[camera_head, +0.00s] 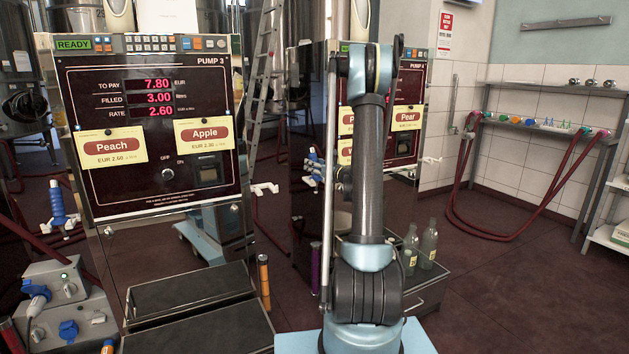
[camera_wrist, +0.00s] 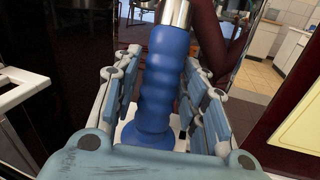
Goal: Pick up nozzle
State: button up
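In the wrist view, a blue ribbed nozzle grip (camera_wrist: 168,70) with a metal collar at its top stands upright between the fingers of my gripper (camera_wrist: 165,105). The fingers are apart on both sides of it. A gap shows on the left; the right pads are close to the grip, and I cannot tell if they touch. In the head view, one blue nozzle (camera_head: 58,202) is at the left side of pump 3 (camera_head: 150,140). Another blue nozzle (camera_head: 316,166) is beside the second pump, partly hidden by my arm. My gripper is not visible there.
A dark red hose (camera_wrist: 207,40) runs behind the grip. In the head view, a grey socket box (camera_head: 55,295) stands at lower left. Glass bottles (camera_head: 428,245) stand on a cabinet right of my arm. A wall rack (camera_head: 545,128) holds red hoses. The right floor is mostly clear.

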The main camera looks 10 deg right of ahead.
grip_shut()
jog(key=shift+r, duration=0.1)
